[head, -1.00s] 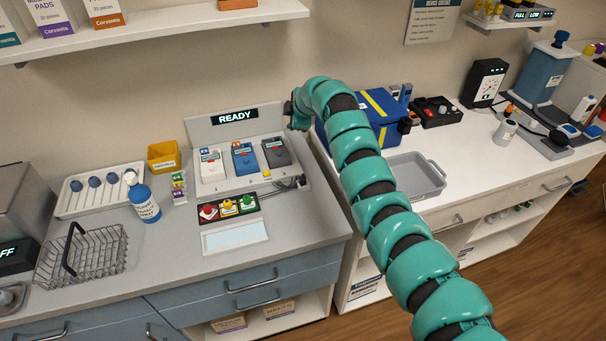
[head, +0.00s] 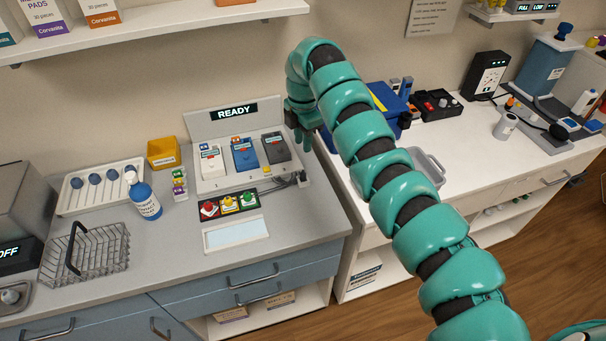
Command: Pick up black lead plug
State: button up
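A small dark plug (head: 303,179) is at the right end of the grey leads, beside the control panel on the left counter. It is too small to tell whether this is the black lead plug. My teal gripper (head: 302,143) hangs from the bent end of my arm, fingers pointing down. It appears above and apart from the plug, near the right edge of the READY station (head: 292,203). The fingers are small and dim, so their gap cannot be judged. I see nothing held between them.
White, blue and dark grey modules (head: 276,149) stand on the station, left of my gripper. A panel of red, yellow and green buttons (head: 229,204) lies in front. A blue case (head: 378,98) and a grey tray (head: 431,167) are partly behind my arm on the right counter.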

jog(key=p, duration=0.3)
send_over(303, 172)
jog(key=f, duration=0.8)
jog(key=shift+s+f, duration=0.1)
jog(key=shift+s, duration=0.1)
jog(key=shift+w+f+p, duration=0.1)
jog(key=shift+f+p, duration=1.05)
jog(key=shift+f, duration=1.15)
jog(key=shift+c, duration=0.2)
grip_shut()
